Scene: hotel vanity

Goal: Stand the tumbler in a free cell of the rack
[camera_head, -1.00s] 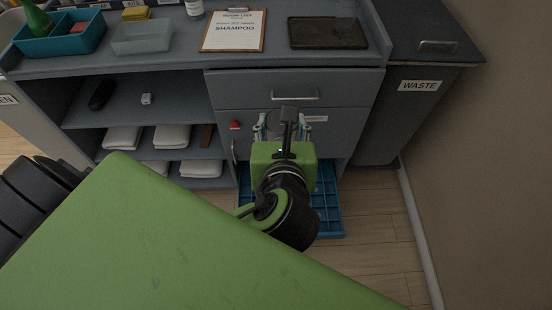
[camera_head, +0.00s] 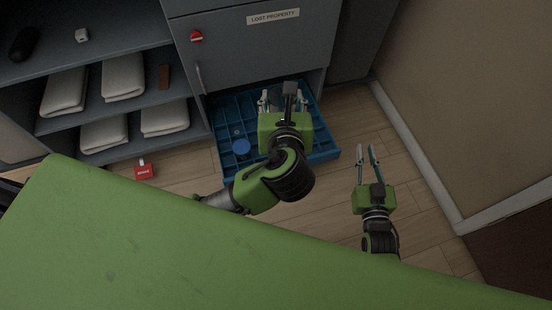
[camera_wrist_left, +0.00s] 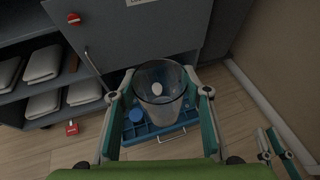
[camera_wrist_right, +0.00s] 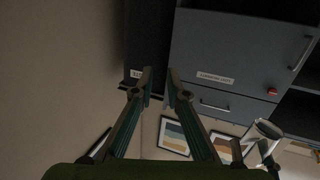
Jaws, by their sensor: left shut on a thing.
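A clear tumbler (camera_wrist_left: 160,88) is held upright between the fingers of my left gripper (camera_wrist_left: 160,100). In the head view the left gripper (camera_head: 281,101) hangs over the blue rack (camera_head: 325,152), and its hand hides part of the rack and most of the tumbler. A round blue thing (camera_head: 241,149) stands in a left cell. My right gripper (camera_head: 367,154) is open and empty, to the right of the rack.
A grey cabinet (camera_head: 245,50) with a "LOST PROPERTY" label and a red knob (camera_head: 196,36) rises behind the rack. Shelves with folded towels (camera_head: 123,77) stand at left. Wooden floor (camera_head: 420,200) is clear at right.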

